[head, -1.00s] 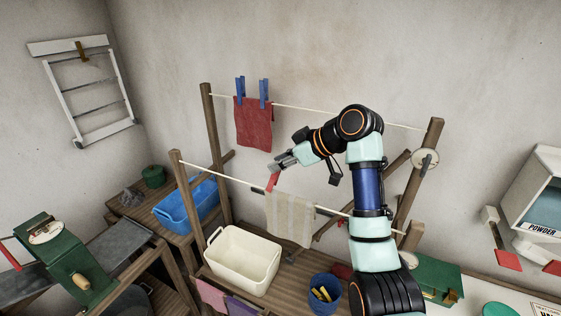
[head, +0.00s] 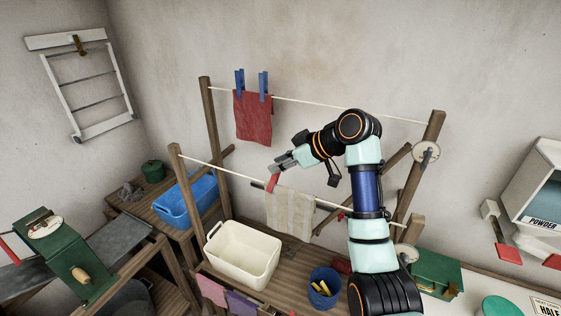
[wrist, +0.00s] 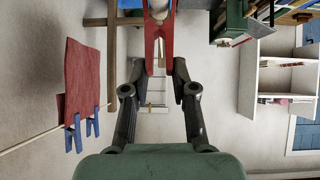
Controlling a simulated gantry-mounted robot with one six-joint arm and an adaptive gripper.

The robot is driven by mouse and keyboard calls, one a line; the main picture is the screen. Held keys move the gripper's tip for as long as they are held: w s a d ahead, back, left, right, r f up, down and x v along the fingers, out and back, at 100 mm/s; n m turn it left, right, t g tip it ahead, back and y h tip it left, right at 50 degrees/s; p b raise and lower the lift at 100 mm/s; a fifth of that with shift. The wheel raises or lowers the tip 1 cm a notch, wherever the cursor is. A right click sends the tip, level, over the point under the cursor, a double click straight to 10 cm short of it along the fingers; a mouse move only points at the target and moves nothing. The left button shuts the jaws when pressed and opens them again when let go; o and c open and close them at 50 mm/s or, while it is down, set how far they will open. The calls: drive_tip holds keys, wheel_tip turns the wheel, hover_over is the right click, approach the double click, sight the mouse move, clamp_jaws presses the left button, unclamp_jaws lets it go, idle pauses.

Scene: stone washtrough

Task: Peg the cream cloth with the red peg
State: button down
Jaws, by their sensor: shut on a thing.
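My gripper (head: 277,166) is shut on the red peg (head: 272,183), which hangs below the jaws at the upper left corner of the cream cloth. The cream cloth (head: 290,213) has faint stripes and hangs over the front line. In the wrist view the red peg (wrist: 158,40) is between the fingertips of my gripper (wrist: 158,72), its two legs pointing away. A pale shape shows between the legs. I cannot tell whether the peg touches the cloth or line.
A red cloth (head: 253,118) hangs on the rear line from two blue pegs (head: 263,85). Below stand a cream tub (head: 241,257) and a blue bucket (head: 325,285) with yellow things in it. Wooden posts (head: 190,205) flank the lines. A blue tub (head: 186,201) stands left.

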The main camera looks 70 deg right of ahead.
drive_tip(key=shift+f, duration=0.15)
drive_tip(key=c, duration=0.6)
unclamp_jaws()
drive_tip(key=shift+o, duration=0.2)
wheel_tip(320, 180, up, 8)
drive_tip(key=shift+p, duration=0.45)
idle(0.7)
